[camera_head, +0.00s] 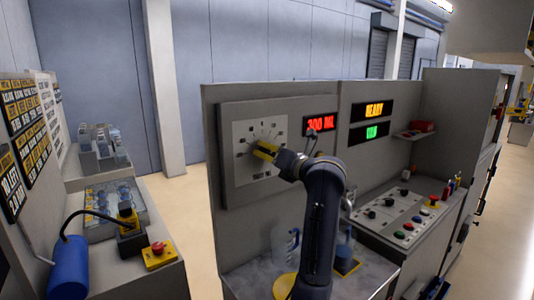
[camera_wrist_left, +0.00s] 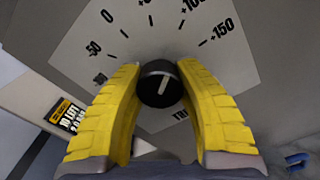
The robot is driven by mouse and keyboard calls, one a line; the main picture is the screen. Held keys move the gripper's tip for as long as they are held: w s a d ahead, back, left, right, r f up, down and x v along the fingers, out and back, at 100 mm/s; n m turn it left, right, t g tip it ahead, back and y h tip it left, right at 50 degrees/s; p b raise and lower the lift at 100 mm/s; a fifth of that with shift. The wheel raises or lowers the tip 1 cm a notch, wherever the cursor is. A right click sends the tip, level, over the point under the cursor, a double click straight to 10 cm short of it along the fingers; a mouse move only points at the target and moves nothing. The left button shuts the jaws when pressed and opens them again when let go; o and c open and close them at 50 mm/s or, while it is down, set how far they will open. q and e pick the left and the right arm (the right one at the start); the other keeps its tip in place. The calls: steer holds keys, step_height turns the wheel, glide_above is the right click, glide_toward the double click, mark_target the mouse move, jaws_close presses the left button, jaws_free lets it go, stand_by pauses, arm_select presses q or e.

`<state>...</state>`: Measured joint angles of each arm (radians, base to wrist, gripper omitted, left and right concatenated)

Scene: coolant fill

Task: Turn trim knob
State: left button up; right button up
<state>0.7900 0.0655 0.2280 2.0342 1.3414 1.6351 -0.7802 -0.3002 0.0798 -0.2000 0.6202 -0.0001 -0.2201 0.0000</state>
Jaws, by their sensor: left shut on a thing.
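The trim knob (camera_wrist_left: 158,83) is black and round with a white pointer line, at the centre of a pale dial plate (camera_wrist_left: 130,35) marked from about -50 to +150. In the wrist view the yellow fingers of my left gripper (camera_wrist_left: 158,100) are closed on the knob from both sides. In the head view the left gripper (camera_head: 266,150) reaches the dial plate (camera_head: 243,130) on the upright grey panel, and the knob is hidden behind it. My right gripper is in neither view.
A red display (camera_head: 320,123) reads 300 ML, beside a yellow READY display (camera_head: 374,111). A clear jug (camera_head: 285,245) stands on the counter below. A button console (camera_head: 398,217) lies to the right.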

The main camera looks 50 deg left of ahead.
arm_select(q)
steer(key=shift+f, duration=0.25)
steer(key=o, duration=1)
steer(key=shift+c, duration=0.2)
steer(key=o, duration=0.4)
steer(key=shift+r, duration=0.2)
steer(key=shift+c, duration=0.2)
steer(key=s+d, duration=0.1)
steer(key=d, duration=1.1)
steer(key=shift+s, duration=0.15)
